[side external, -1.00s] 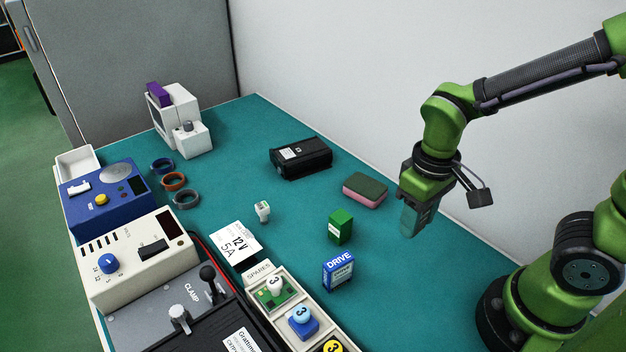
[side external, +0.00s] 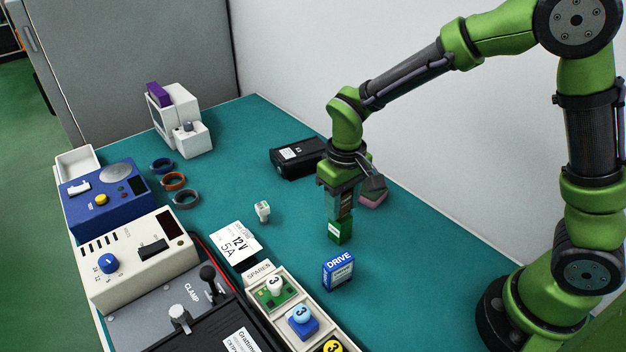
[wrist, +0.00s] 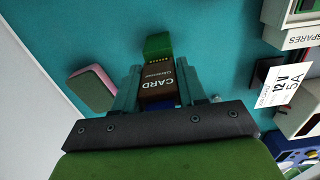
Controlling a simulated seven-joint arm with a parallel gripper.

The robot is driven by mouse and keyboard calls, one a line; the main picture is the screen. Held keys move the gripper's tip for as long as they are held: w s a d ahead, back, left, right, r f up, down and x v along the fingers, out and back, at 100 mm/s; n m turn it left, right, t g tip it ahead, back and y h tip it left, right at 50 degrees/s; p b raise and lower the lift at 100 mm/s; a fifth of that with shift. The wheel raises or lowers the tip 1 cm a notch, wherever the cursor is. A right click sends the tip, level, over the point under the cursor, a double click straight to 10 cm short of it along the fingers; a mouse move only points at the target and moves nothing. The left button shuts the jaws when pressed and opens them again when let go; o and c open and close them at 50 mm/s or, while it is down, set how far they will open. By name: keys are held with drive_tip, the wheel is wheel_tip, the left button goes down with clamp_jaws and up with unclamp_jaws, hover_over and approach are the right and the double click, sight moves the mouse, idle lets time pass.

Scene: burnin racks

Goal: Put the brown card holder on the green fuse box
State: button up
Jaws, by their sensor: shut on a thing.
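The brown card holder (wrist: 160,82), lettered "CARD", is between the fingers of my gripper (wrist: 159,92) in the wrist view. My gripper (side external: 340,212) is shut on it and points down. In the side view the fingers mostly hide the card holder. The green fuse box (side external: 338,234) stands on the teal bench directly below my fingertips; it also shows just beyond the card holder in the wrist view (wrist: 157,43). I cannot tell whether the card holder touches the box.
A blue DRIVE box (side external: 338,270) stands close in front of the fuse box. A pink and green sponge (side external: 374,197) and a black power brick (side external: 296,158) lie behind. A spares tray (side external: 262,274) and a 12 V label card (side external: 235,241) are to the left.

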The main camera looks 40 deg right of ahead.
drive_tip(key=shift+f, duration=0.2)
drive_tip(key=shift+f, duration=0.15)
drive_tip(key=o, duration=1)
wheel_tip(320, 180, up, 12)
drive_tip(key=shift+r, duration=0.2)
drive_tip(key=shift+s+d+r+m+t+y, duration=0.35)
drive_tip(key=shift+s+d+r+m+t, duration=0.65)
drive_tip(key=shift+s, duration=1.25)
drive_tip(key=shift+s+d+r+m+t+y, duration=0.35)
drive_tip(key=shift+s+d+r+t, duration=0.35)
drive_tip(key=shift+s+d+t, duration=1.15)
drive_tip(key=shift+s+d+r+m+t+y, duration=0.3)
drive_tip(key=shift+s+d+r+m+t, duration=0.45)
drive_tip(key=shift+s, duration=1.85)
